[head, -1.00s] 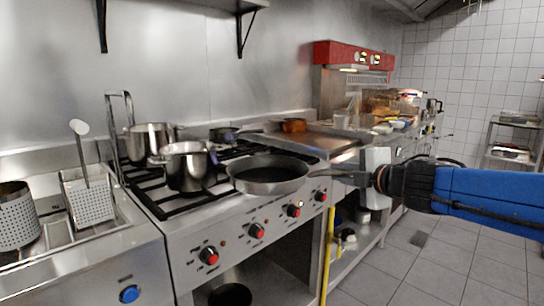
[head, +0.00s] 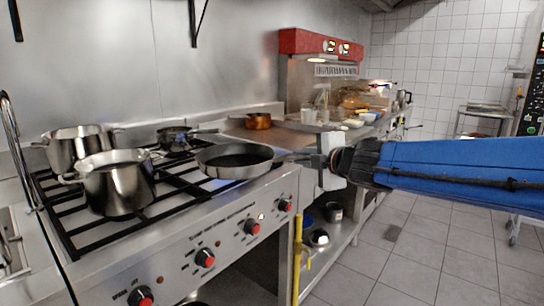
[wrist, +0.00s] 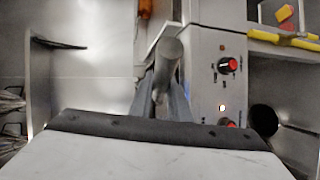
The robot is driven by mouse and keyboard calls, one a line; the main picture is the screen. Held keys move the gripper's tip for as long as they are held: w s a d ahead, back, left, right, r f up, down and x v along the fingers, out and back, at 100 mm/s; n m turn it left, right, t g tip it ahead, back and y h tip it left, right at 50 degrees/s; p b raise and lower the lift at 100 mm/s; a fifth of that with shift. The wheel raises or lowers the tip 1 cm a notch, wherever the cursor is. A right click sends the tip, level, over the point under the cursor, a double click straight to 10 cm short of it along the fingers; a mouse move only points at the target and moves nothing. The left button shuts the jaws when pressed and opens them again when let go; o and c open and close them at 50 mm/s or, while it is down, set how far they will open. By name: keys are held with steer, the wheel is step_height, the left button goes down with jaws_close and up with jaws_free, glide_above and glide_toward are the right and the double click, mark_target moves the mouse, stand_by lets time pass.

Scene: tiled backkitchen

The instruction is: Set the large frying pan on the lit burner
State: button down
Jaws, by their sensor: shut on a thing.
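The large frying pan (head: 235,160), dark inside with a steel rim, is over the front right part of the stove grate (head: 95,226). It looks level and empty; I cannot tell whether its base touches the grate. My gripper (head: 310,158) is shut on its handle from the right. In the wrist view my gripper (wrist: 161,100) has the grey handle (wrist: 168,55) between its fingers; the pan's bowl is not clear there. A small indicator light (head: 261,216) glows on the stove front.
Two steel pots, one in front (head: 118,187) and one behind (head: 75,147), stand left of the pan. A smaller dark pan (head: 175,137) is on the rear grate. A copper pot (head: 258,121) sits beyond. A yellow rail (head: 297,255) runs at the stove's right front.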

steer(key=shift+x, duration=7.1)
steer(key=c, duration=1.7)
jaws_free()
steer(key=shift+f, duration=0.2)
steer(key=shift+o, duration=0.2)
steer(key=shift+r, duration=0.1)
steer(key=v, duration=1.2)
